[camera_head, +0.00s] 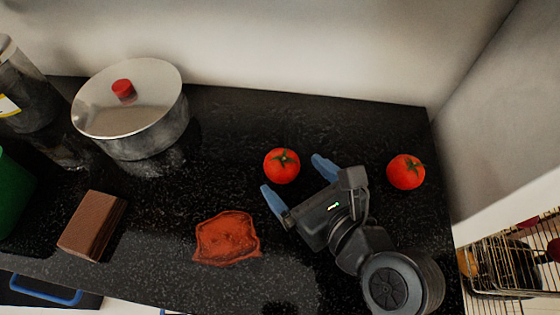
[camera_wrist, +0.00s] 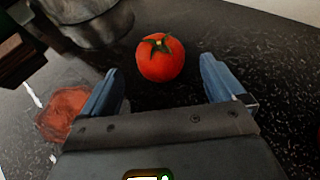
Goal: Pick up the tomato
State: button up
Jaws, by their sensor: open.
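A red tomato (camera_head: 281,167) with a green stem stands on the black counter in the head view. A second tomato (camera_head: 406,171) stands farther right, beyond my arm. My gripper (camera_head: 299,179) has its two blue fingers spread apart and empty, pointing at the left tomato. In the wrist view this tomato (camera_wrist: 160,58) lies ahead of the open fingers (camera_wrist: 160,88), roughly centred between them, with a small gap. A sliver of red shows at the right edge of the wrist view.
A steel pot (camera_head: 135,118) with a red-knobbed lid stands at the back left. A reddish-brown flat piece (camera_head: 227,238) and a brown block (camera_head: 92,226) lie on the counter (camera_head: 220,120). A wire rack (camera_head: 510,262) is at the right.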

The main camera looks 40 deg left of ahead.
aim_at(281, 163)
jog(key=x, duration=0.5)
jog(key=shift+w+a+r, duration=0.2)
jog(key=shift+a, duration=0.25)
jog(key=shift+c, duration=0.3)
jog(key=c, duration=1.1)
